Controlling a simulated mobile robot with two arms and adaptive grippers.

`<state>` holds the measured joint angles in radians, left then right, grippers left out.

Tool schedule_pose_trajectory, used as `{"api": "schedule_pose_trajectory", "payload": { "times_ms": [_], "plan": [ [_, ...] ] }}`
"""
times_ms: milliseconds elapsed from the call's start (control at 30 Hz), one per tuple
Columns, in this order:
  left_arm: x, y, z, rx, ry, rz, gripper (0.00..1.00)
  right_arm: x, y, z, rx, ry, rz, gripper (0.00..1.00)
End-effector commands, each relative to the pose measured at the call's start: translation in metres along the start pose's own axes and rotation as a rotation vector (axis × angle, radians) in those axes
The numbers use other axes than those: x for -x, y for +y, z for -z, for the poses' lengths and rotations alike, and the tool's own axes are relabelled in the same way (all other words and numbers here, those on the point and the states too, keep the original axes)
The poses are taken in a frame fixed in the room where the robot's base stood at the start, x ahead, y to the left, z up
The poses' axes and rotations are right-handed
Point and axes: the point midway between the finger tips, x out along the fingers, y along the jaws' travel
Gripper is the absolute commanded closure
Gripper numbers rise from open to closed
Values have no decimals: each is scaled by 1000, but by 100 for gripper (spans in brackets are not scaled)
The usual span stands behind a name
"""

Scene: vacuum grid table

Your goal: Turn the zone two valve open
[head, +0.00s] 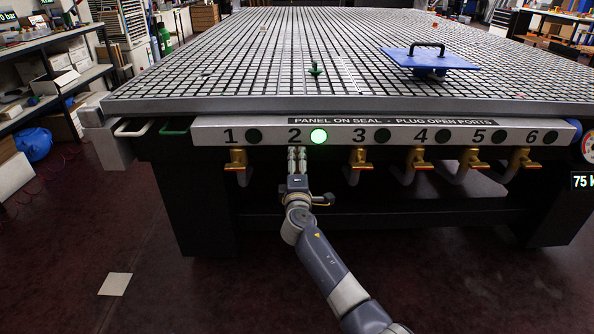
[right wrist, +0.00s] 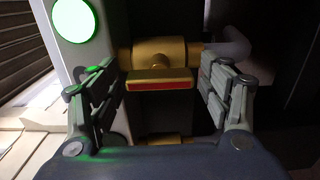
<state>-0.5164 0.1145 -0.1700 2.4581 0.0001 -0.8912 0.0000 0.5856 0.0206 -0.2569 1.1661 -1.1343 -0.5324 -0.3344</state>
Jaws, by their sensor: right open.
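The zone two valve shows in the right wrist view: a brass body (right wrist: 158,50) with a flat handle (right wrist: 160,82) bearing a red strip. The handle lies in line with the brass body and grey pipe. My right gripper (head: 297,153) is below the number 2 in the head view, hiding most of this valve. In the right wrist view its fingers (right wrist: 160,88) are spread, one on each side of the handle; I cannot tell whether either touches it. The zone two lamp (head: 319,136) glows green. My left gripper is not in view.
Other brass valves, such as zone one (head: 236,160) and zone three (head: 359,161), hang under the label panel (head: 440,123); their lamps are dark. A blue panel (head: 430,60) with a black handle and a green plug (head: 316,69) are on the grid table (head: 230,75).

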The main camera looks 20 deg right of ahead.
Motion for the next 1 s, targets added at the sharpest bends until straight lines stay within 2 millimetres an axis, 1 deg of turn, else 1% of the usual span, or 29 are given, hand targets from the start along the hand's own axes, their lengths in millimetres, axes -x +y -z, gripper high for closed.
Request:
{"api": "schedule_pose_trajectory", "payload": {
  "times_ms": [167,267,600,800,900,1000],
  "plan": [
    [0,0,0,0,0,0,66,10,-1,0,-1,0,0,28],
    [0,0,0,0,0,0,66,22,-1,1,-1,2,0,28],
    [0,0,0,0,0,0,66,80,-2,1,-2,2,2,28],
    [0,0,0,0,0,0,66,107,-1,1,0,2,1,28],
    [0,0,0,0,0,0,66,115,-1,1,1,1,1,28],
    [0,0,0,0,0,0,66,119,0,0,0,1,0,28]
  ]
}}
